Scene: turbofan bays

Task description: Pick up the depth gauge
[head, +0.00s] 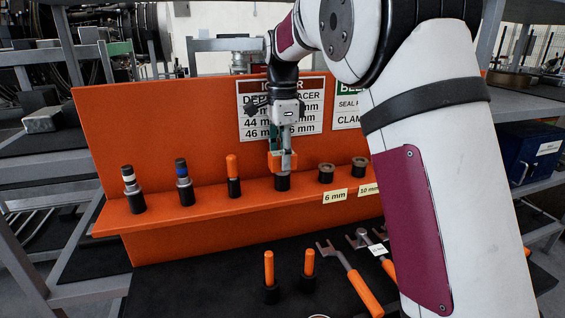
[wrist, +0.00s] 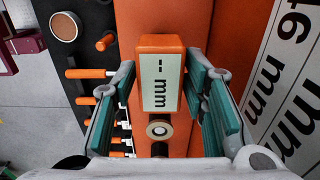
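The depth gauge is an orange block with a pale display reading "-- mm" in the wrist view (wrist: 160,42). In the head view its orange body (head: 275,163) stands upright at a black holder (head: 282,183) on the orange ledge. My gripper (wrist: 160,85) has its green-padded fingers on either side of the block. A gap shows on the left of the block, and the right finger is close to its side. The gripper looks open and not closed on it. In the head view my gripper (head: 282,150) comes down over the gauge and partly hides it.
The orange ledge (head: 215,205) also holds a white-banded tool (head: 129,178), a blue-banded tool (head: 182,170), an orange-handled tool (head: 232,165) and black rings (head: 326,172). The orange back panel (head: 170,130) rises close behind. Orange-handled tools (head: 268,266) and a fork wrench (head: 350,282) sit in front.

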